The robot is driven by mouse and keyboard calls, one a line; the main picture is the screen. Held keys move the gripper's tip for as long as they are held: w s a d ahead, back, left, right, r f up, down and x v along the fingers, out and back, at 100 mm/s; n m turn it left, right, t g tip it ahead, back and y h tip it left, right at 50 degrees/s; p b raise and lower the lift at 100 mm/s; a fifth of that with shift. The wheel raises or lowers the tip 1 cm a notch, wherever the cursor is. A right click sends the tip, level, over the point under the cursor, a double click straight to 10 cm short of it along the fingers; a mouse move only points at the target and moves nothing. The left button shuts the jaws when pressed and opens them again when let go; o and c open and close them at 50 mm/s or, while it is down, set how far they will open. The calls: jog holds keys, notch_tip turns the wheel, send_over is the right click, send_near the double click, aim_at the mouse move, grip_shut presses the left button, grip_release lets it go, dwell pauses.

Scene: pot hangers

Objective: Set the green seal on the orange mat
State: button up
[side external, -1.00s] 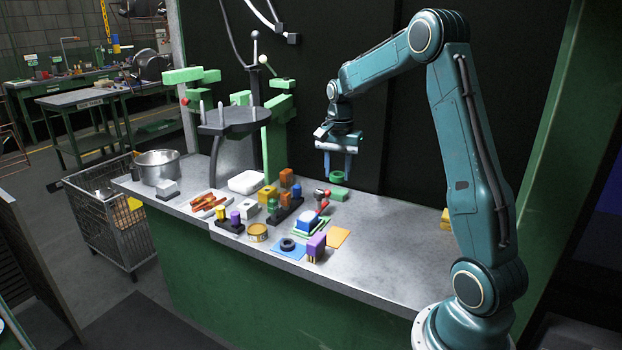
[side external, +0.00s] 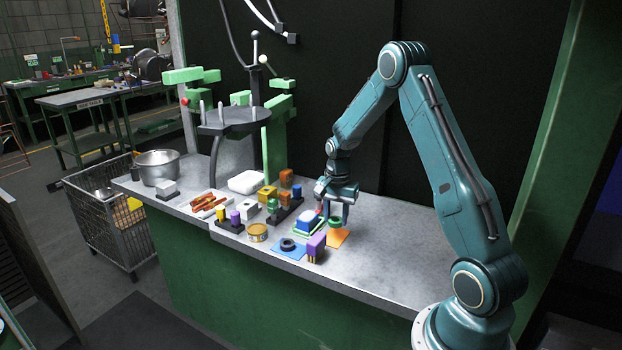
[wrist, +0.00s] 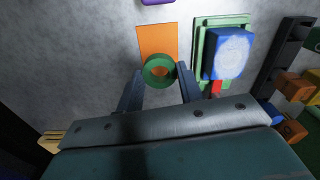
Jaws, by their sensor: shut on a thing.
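The green seal (wrist: 148,72) is a thick ring with a round hole. My gripper (wrist: 160,72) is shut on it, one finger on each side. In the side external view the seal (side external: 335,222) hangs below my gripper (side external: 336,214), at the back part of the orange mat (side external: 337,239). The orange mat (wrist: 157,38) is flat and rectangular, and the seal covers its near end in the wrist view. I cannot tell whether the seal touches the mat or is just above it.
A blue block with a pale top (wrist: 229,53) sits on a green tray (wrist: 198,50) close beside the mat. A purple block (side external: 316,246) and a blue mat with a dark ring (side external: 289,244) lie near. The bench to the right of the mat is clear.

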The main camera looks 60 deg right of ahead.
aim_at(335, 237)
jog(key=shift+f, duration=2.1)
jog(key=shift+f, duration=0.15)
jog(key=o, duration=0.9)
notch_tip(335, 237, up, 12)
jog(key=shift+r, duration=0.2)
